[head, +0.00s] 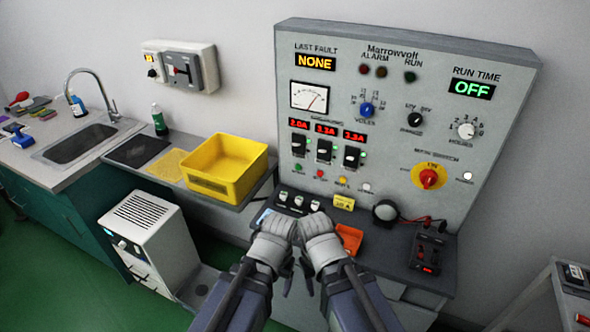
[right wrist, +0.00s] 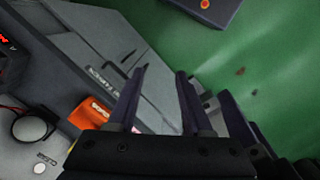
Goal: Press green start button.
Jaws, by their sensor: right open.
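The grey control panel (head: 390,120) stands against the wall with a small green button (head: 298,167) at the left of its lower button row. Red, yellow and white buttons sit to the right of it. My left gripper (head: 287,284) and right gripper (head: 308,288) hang close together in front of the panel's shelf, below the green button and apart from it. In the right wrist view my right gripper (right wrist: 160,85) is open, with nothing between its fingers. The left gripper's fingers are too small and dark to judge. The green button does not show in the right wrist view.
A yellow bin (head: 226,169) stands on the counter left of the panel. A white cabinet (head: 150,235) stands on the floor at left.

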